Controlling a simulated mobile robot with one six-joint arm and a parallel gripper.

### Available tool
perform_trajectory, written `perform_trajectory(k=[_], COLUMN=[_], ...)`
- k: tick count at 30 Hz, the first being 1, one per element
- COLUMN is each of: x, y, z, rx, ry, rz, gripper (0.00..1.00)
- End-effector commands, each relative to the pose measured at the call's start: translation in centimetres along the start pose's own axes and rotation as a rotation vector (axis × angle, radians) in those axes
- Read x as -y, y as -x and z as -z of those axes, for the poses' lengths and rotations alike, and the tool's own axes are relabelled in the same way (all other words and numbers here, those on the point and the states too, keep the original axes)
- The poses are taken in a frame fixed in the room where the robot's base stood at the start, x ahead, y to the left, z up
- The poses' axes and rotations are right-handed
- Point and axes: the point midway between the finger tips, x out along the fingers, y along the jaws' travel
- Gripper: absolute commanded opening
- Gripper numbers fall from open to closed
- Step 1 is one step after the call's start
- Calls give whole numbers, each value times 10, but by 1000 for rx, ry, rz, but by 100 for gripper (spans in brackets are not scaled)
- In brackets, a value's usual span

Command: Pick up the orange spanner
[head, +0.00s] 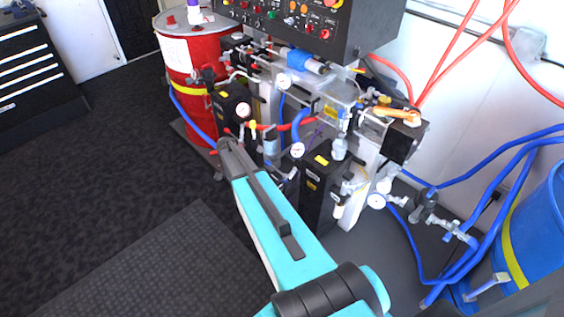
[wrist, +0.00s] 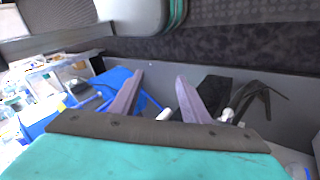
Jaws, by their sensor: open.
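The orange spanner (head: 397,112) appears to be the slim orange piece lying on top of the right end of the foam proportioner, with a rounded end toward the right. It is small in the head view, and I do not make it out in the wrist view. My gripper (wrist: 159,77) shows in the wrist view with its two greyish-purple fingers spread apart and nothing between them.
A black control panel (head: 300,22) overhangs the machine. A red drum (head: 188,60) stands at left, a blue drum (head: 540,235) at right. Blue hoses (head: 480,175) and red hoses (head: 455,50) run around the spanner's end. The dark floor (head: 90,170) at left is clear.

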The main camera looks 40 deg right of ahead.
Motion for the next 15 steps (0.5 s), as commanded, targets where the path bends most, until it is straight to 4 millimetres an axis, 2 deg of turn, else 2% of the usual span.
perform_trajectory(k=[1,6,15], x=[-8,-26,-74], y=[-17,-63,-146], z=[-19,-68,-137], rx=[-6,-18,-23], ry=[55,237,596], rz=[-7,-24,-46], gripper=[42,42,42])
